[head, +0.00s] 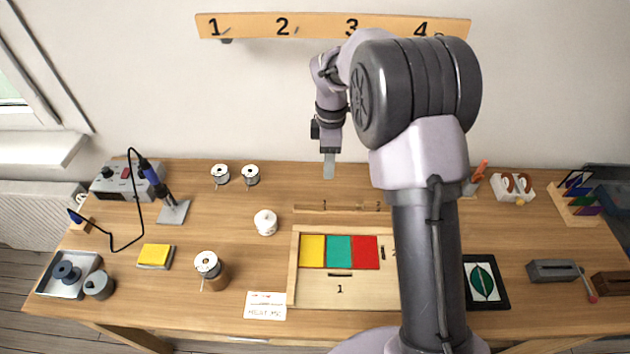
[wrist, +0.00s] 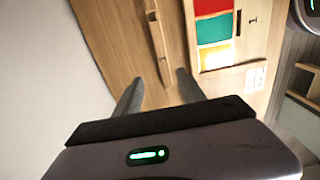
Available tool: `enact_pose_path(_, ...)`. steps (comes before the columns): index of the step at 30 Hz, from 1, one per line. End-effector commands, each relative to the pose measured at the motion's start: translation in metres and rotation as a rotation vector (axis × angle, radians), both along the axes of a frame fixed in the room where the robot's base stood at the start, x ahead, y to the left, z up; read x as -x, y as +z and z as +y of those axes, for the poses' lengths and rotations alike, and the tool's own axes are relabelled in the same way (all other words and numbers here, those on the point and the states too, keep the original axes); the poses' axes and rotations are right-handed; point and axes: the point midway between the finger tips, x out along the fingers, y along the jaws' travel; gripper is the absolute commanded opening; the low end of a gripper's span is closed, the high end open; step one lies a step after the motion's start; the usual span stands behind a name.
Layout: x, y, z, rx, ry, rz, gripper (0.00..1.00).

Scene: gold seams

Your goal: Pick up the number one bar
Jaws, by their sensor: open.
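A narrow wooden strip (head: 345,209) with small dark numbers, one reading 1, lies on the bench behind the colored panel. In the wrist view this strip (wrist: 157,40) carries thin pieces along it; I cannot tell which is the number one bar. My gripper (head: 329,168) is above the back of the bench, behind the strip. In the wrist view my gripper (wrist: 158,88) is open and empty, its fingers apart near the strip's end.
A wall rail (head: 315,26) numbered 1 to 4 hangs above. A black-framed leaf picture (head: 486,283) lies to the right.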

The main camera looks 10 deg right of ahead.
Motion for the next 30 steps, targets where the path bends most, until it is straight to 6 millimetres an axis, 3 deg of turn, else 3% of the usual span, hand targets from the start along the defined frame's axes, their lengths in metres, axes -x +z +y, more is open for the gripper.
enact_pose_path(1, 0.001, -0.023, 0.000, 0.001, 0.000, 0.005, 0.47)
enact_pose_path(3, 0.001, -0.045, 0.000, 0.000, -0.002, 0.005, 0.47)
enact_pose_path(9, 0.001, -0.095, 0.000, -0.001, -0.003, 0.003, 0.47)
enact_pose_path(16, 0.001, -0.117, -0.001, 0.000, -0.004, 0.002, 0.47)
enact_pose_path(22, 0.000, -0.156, -0.004, -0.001, -0.003, 0.003, 0.47)
enact_pose_path(30, 0.000, -0.157, -0.004, 0.000, -0.004, 0.000, 0.47)
